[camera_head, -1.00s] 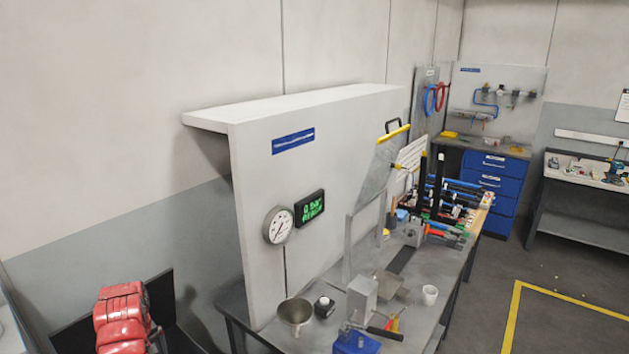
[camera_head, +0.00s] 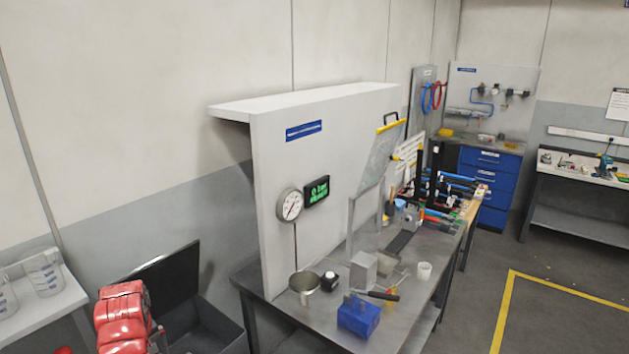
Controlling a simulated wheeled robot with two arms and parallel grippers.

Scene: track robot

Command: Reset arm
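A red segmented arm part of mine (camera_head: 124,318) shows at the lower left, in front of a black open box. Its gripper is outside the picture. No gripper of either arm is in view, and my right arm does not show at all.
A black box (camera_head: 190,290) stands at left. Open floor (camera_head: 560,325) lies at right.

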